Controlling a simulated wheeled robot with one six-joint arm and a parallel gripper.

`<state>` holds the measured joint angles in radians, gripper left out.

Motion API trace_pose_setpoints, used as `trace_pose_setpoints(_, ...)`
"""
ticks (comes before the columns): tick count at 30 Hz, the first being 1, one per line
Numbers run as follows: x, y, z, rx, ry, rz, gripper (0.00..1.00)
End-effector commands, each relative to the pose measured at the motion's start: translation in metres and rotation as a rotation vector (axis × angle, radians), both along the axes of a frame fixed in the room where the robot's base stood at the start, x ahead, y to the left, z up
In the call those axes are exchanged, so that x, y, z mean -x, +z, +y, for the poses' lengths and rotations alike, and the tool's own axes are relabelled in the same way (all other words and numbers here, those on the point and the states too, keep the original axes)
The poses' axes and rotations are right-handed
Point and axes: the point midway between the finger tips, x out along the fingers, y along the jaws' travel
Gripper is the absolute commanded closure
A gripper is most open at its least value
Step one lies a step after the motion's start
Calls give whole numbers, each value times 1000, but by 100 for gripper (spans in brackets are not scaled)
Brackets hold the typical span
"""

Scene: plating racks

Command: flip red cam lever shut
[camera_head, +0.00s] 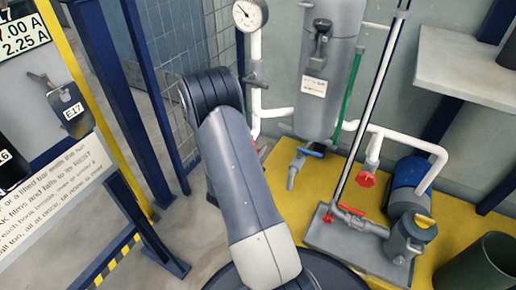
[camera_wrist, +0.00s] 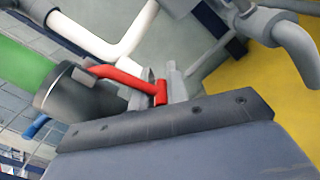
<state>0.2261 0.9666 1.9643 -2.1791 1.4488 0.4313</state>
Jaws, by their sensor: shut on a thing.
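In the wrist view the red cam lever (camera_wrist: 125,80) reaches from a grey pivot on a dark coupling (camera_wrist: 85,97) toward my gripper (camera_wrist: 160,90). The coupling sits on the end of a thick green hose (camera_wrist: 25,65). My gripper's light grey fingers are shut on the lever's free end. A blue lever (camera_wrist: 36,126) shows on the other side of the coupling. In the head view my arm hides the gripper and the coupling. A small red part (camera_head: 262,150) shows beside my arm there; I cannot tell whether it is this lever.
A white pipe (camera_wrist: 105,45) bends close behind the coupling, and a grey spout (camera_wrist: 295,45) stands at upper right in the wrist view. The head view shows a grey tank (camera_head: 330,70), a pump (camera_head: 408,185) and a mesh fence (camera_head: 175,60). Yellow floor (camera_head: 300,205) lies between.

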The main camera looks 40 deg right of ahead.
Motion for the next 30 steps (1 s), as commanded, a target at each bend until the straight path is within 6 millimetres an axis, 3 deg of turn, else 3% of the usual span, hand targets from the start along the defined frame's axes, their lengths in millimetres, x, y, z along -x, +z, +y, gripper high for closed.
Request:
trace_pose_setpoints(12,0,2,-1,4,-3,-5,100)
trace_pose_setpoints(13,0,2,-1,4,-3,-5,82)
trace_pose_setpoints(18,0,2,0,3,-1,-4,68)
trace_pose_setpoints(30,-2,3,0,6,4,-2,68)
